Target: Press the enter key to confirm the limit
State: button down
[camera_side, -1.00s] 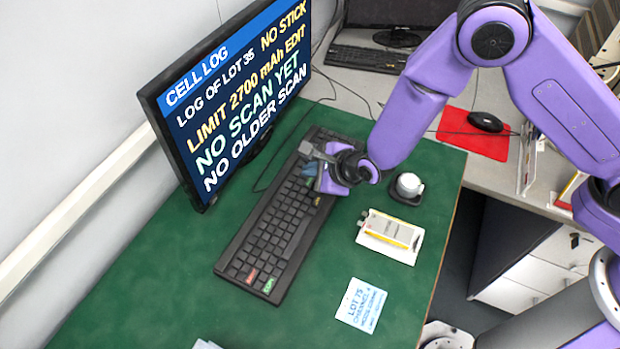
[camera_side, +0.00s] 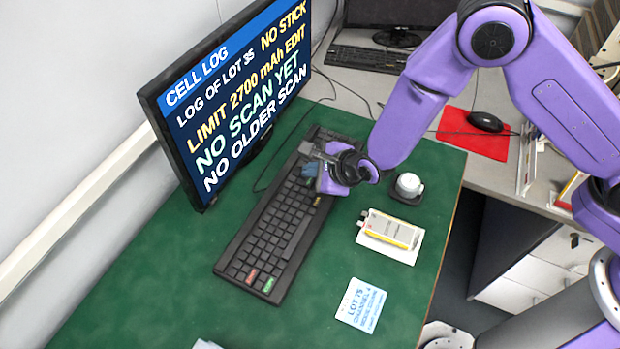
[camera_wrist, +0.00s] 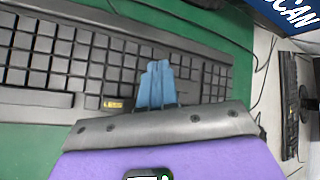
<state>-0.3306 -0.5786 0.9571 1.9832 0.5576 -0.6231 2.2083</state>
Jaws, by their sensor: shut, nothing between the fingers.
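The black keyboard (camera_side: 265,238) lies on the green desk mat in front of the monitor. My gripper (camera_side: 309,171) is over the far part of the keyboard, with its blue fingers shut and empty. In the wrist view the fingertips (camera_wrist: 155,80) point down at the dark keys and hide some of them. I cannot tell whether they touch a key. A yellow key marked "LESS" (camera_wrist: 113,103) is just left of the fingers there. The enter key cannot be made out by its label. The monitor (camera_side: 240,100) reads "LIMIT 2700 mAh EDIT" and "NO SCAN YET".
A red key (camera_side: 252,274) and a green key (camera_side: 268,285) are at the keyboard's near end. The mat's near left is mostly clear.

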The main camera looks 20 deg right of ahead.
jog(key=shift+f, duration=0.15)
jog(key=shift+f, duration=0.3)
jog(key=shift+f, duration=0.4)
dwell(0.9)
jog(key=shift+r, duration=0.85)
jog(key=shift+r, duration=2.5)
